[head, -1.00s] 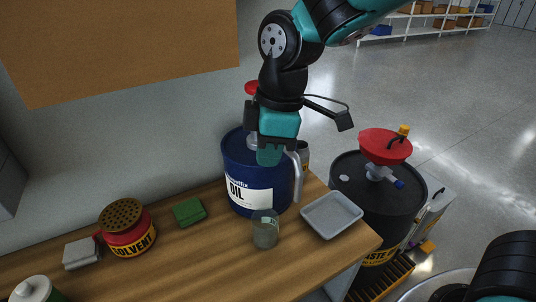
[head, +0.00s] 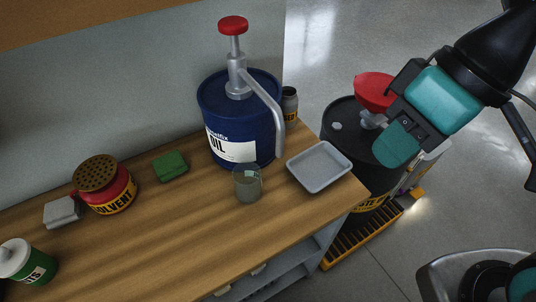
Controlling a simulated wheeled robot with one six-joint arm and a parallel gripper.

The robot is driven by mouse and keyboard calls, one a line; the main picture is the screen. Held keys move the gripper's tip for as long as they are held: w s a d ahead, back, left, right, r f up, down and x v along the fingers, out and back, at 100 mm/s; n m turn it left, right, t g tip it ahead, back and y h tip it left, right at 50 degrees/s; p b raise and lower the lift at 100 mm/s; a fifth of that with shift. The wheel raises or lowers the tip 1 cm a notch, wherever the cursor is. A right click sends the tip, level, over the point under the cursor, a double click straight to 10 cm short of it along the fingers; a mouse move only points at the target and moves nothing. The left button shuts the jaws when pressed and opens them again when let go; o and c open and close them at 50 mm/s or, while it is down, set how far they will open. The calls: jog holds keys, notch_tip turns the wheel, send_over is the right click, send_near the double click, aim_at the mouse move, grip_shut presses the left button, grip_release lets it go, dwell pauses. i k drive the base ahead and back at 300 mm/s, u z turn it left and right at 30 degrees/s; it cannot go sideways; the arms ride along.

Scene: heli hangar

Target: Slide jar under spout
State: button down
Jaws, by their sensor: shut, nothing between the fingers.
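A small clear glass jar (head: 247,186) stands upright on the wooden bench, just in front of the blue oil drum (head: 240,120). The drum has a pump with a red knob and a grey spout (head: 267,106) that curves down its right side. The spout's lower end hangs to the right of the jar, beside the tray. My gripper (head: 393,149) is shut and empty, in the air to the right of the bench, in front of the black waste drum in the picture. It is well apart from the jar.
A grey tray (head: 319,167) lies on the bench's right end. A green sponge (head: 171,166), red solvent can (head: 104,184), grey cloth (head: 61,212) and green-and-white tub (head: 27,262) are to the left. The black waste drum (head: 360,180) with a red funnel stands beyond the bench end.

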aim_at(246, 175)
jog(key=z, duration=0.75)
jog(key=k, duration=0.65)
jog(key=u, duration=2.2)
jog(key=i, duration=0.5)
jog(key=z, duration=0.05)
